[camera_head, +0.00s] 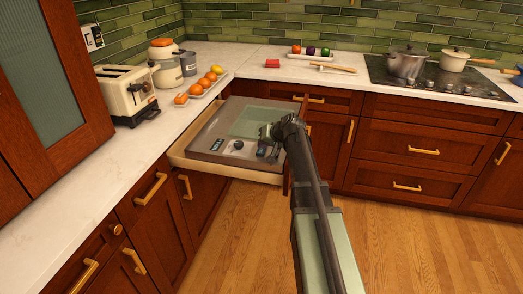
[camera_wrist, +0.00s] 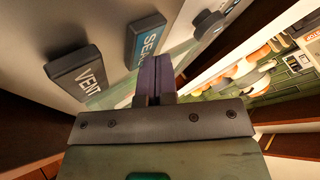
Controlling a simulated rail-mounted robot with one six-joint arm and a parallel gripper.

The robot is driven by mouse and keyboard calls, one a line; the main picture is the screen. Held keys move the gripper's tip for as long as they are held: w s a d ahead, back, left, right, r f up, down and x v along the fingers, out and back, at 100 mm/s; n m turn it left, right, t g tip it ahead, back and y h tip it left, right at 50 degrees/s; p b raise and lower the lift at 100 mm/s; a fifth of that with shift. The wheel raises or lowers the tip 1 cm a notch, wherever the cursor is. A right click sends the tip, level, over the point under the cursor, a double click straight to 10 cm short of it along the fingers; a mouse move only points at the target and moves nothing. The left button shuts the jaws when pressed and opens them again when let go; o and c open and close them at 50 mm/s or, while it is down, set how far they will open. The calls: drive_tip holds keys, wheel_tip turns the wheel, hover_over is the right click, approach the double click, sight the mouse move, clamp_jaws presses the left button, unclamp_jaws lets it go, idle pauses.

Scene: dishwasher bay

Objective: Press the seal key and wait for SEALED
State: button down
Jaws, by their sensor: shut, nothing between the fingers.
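A grey sealing machine (camera_head: 205,133) with a pale green window (camera_head: 262,120) sits in a pulled-out drawer. Its front panel carries a small dark display (camera_head: 217,144), too small to read, and a round knob (camera_head: 238,145). In the wrist view, the blue seal key (camera_wrist: 147,40) and the dark VENT key (camera_wrist: 76,73) stand out from the panel. My gripper (camera_wrist: 158,62) is shut and empty, its fingertips beside the lower edge of the seal key. I cannot tell whether they touch it. In the head view my arm covers the right part of the panel.
The drawer (camera_head: 225,169) juts out from the corner cabinets. A toaster (camera_head: 127,92), a jar (camera_head: 165,65) and oranges (camera_head: 204,82) stand on the left counter. Pots (camera_head: 406,63) sit on the hob at the back right. The wooden floor in front is clear.

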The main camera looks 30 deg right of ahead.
drive_tip(key=shift+r, duration=0.1)
drive_tip(key=shift+r+p, duration=0.7)
drive_tip(key=shift+p, duration=0.15)
wheel_tip(320, 180, up, 5)
drive_tip(key=p, duration=0.5)
drive_tip(key=shift+r, duration=0.15)
idle(0.4)
